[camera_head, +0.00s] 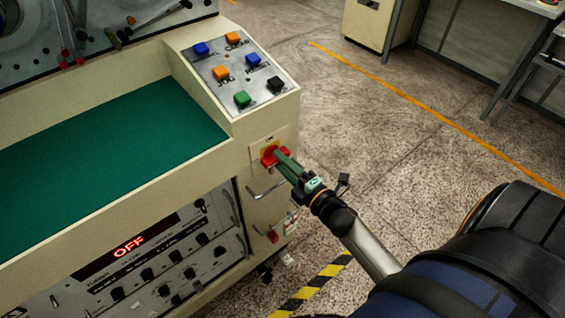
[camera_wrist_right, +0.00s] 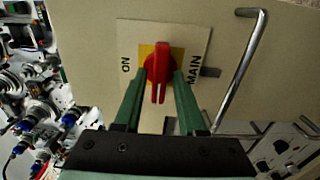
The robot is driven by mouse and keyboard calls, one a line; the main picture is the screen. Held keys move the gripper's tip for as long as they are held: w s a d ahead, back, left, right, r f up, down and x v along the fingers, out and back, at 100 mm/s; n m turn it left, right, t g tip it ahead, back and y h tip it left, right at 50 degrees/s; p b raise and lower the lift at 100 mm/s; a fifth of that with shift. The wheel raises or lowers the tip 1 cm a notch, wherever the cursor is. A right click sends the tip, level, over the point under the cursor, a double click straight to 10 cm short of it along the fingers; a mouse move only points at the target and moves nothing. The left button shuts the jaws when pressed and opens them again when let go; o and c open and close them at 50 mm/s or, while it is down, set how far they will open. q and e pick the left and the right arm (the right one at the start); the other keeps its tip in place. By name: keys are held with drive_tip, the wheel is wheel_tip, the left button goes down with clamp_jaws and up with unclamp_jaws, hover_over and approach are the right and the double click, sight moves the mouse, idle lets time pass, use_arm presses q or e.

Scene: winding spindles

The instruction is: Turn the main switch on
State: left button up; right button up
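The main switch is a red rotary handle (camera_head: 269,156) on a yellow plate, on the end face of the beige machine. In the right wrist view the red handle (camera_wrist_right: 159,68) stands in line between the labels ON and MAIN. My right gripper (camera_head: 280,158) is at the switch. In the right wrist view its two green fingers (camera_wrist_right: 160,88) stand on either side of the handle, with a narrow gap visible on each side lower down; contact at the tips is unclear. The display (camera_head: 129,246) on the machine front reads OFF. My left gripper is not in view.
A metal bar handle (camera_wrist_right: 243,75) sticks out right of the switch in the wrist view. A panel with coloured buttons (camera_head: 238,72) is above the switch. A green work surface (camera_head: 110,140) is at left. The floor (camera_head: 370,120) to the right is open.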

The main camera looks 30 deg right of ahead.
clamp_jaws()
idle(0.5)
drive_tip(key=shift+m+p, duration=3.6)
drive_tip(key=shift+m, duration=5.4)
drive_tip(key=shift+o, duration=1.2)
unclamp_jaws()
drive_tip(key=shift+s, duration=0.1)
